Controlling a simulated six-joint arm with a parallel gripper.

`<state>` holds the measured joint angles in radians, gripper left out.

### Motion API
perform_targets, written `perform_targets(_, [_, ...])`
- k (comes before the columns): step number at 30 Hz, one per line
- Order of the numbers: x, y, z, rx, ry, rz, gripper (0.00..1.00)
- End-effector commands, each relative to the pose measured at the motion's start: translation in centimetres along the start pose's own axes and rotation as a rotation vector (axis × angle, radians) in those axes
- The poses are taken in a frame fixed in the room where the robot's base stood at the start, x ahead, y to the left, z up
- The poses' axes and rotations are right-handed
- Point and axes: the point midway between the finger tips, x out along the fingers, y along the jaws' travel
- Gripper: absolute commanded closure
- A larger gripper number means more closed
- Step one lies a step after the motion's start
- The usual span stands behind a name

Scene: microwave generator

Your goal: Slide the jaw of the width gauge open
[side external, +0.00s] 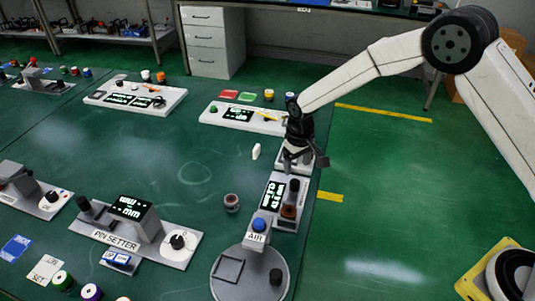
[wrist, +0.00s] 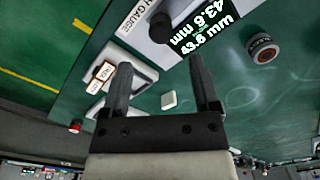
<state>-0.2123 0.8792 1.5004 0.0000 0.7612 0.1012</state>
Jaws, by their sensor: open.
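The width gauge (side external: 285,222) is a narrow grey device in the side view, with a lit display (side external: 272,195). In the wrist view its display (wrist: 203,30) reads 43.6 mm, beside a dark knob (wrist: 160,28) and partly cut-off "GAUGE" lettering. My gripper (side external: 296,160) points down over the far end of the gauge. In the wrist view my gripper (wrist: 161,64) has its fingers spread, with nothing between them. A pale block with a red-edged label (wrist: 103,72) lies by the left finger. I cannot tell which part is the sliding jaw, or whether a finger touches it.
A small white block (side external: 256,151) and a round dark-and-red piece (side external: 231,202) stand left of the gauge. The air station (side external: 250,275) is in front, the pin setter (side external: 135,235) front left. Another display panel (side external: 240,116) lies behind.

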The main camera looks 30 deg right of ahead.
Motion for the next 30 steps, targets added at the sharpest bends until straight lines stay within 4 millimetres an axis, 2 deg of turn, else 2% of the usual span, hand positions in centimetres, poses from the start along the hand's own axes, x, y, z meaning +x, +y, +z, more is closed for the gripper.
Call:
perform_targets(8, [0.3,-0.1,-0.1,-0.001,-0.002,0.000,0.22])
perform_targets(13, [1.1,-0.1,-0.1,-0.001,-0.002,0.000,0.22])
perform_targets(30, [7.1,-0.1,0.0,-0.001,-0.001,0.000,0.22])
